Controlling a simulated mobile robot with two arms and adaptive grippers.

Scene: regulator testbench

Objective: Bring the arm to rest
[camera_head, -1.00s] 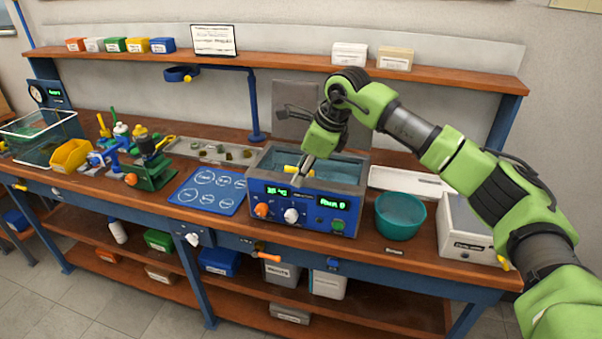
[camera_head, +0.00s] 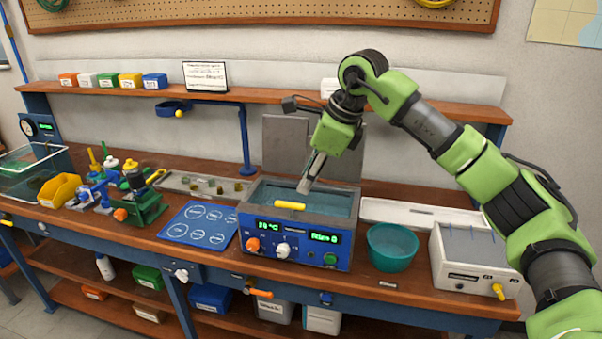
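My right arm (camera_head: 440,140) comes in from the right and bends down over the blue water bath (camera_head: 256,238). My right gripper (camera_head: 305,187) points down and left above the bath's open top, with its narrow grey fingers close together in this view. I cannot tell whether a small gap is between them, and I see nothing held. A yellow handle-like piece (camera_head: 290,205) sits at the bath's front rim, just below and left of the fingertips, apart from them. My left gripper is not in view.
A teal bowl (camera_head: 392,247) and a white box (camera_head: 470,262) stand right of the bath. A blue mat (camera_head: 199,224) with white circles lies left of it. A shelf (camera_head: 270,98) with small bins runs behind the arm, near its bent joint.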

